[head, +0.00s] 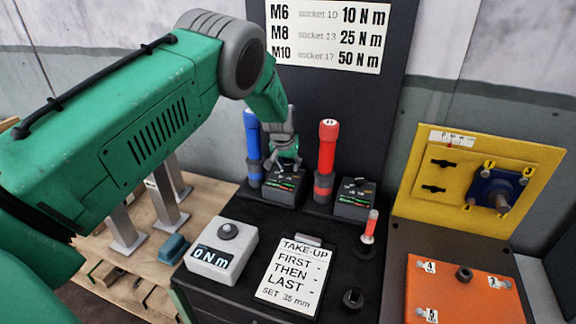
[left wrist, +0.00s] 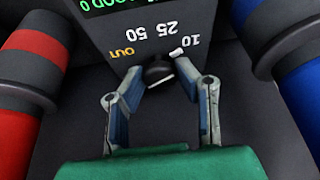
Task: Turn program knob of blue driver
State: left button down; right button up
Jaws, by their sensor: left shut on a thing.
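The blue driver (head: 253,150) stands upright in the head view, left of a dark program box (head: 284,188). My left gripper (head: 288,168) reaches down onto that box. In the left wrist view the blue driver (left wrist: 285,60) is at the right. The black program knob (left wrist: 158,72) sits on the box face, below the printed marks OUT, 50, 25 and 10. My left gripper (left wrist: 158,82) has its two fingertips on either side of the knob and is shut on it. A pale line shows on the knob. The right gripper is not in view.
The red driver (head: 327,150) stands to the right with its own box (head: 355,198). In front are a white torque display (head: 220,250) reading 0 Nm and a take-up card (head: 294,275). A yellow panel (head: 488,165) and orange plate (head: 465,290) are at right.

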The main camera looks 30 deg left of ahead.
pick_arm(q)
jog(key=shift+w+r, duration=0.35)
jog(key=shift+r, duration=0.05)
jog(key=shift+n+y+b, duration=0.3)
jog(key=shift+n, duration=0.3)
jog(key=n+y+b, duration=0.1)
jog(key=n+b, duration=0.1)
jog(key=n, duration=0.1)
jog(key=shift+w+f+g, duration=0.1)
jog(key=shift+g, duration=0.2)
jog(key=shift+d+n+g+y+b, duration=0.1)
jog(key=shift+n+g+y+b, duration=0.2)
jog(key=shift+n+b, duration=0.7)
jog(key=shift+n+g+y+b, duration=0.3)
jog(key=shift+n+b, duration=0.4)
jog(key=shift+n, duration=0.6)
jog(key=c, duration=1.3)
grip_release()
jog(key=shift+o, duration=0.6)
jog(key=shift+s+d, duration=0.2)
jog(key=shift+d, duration=0.05)
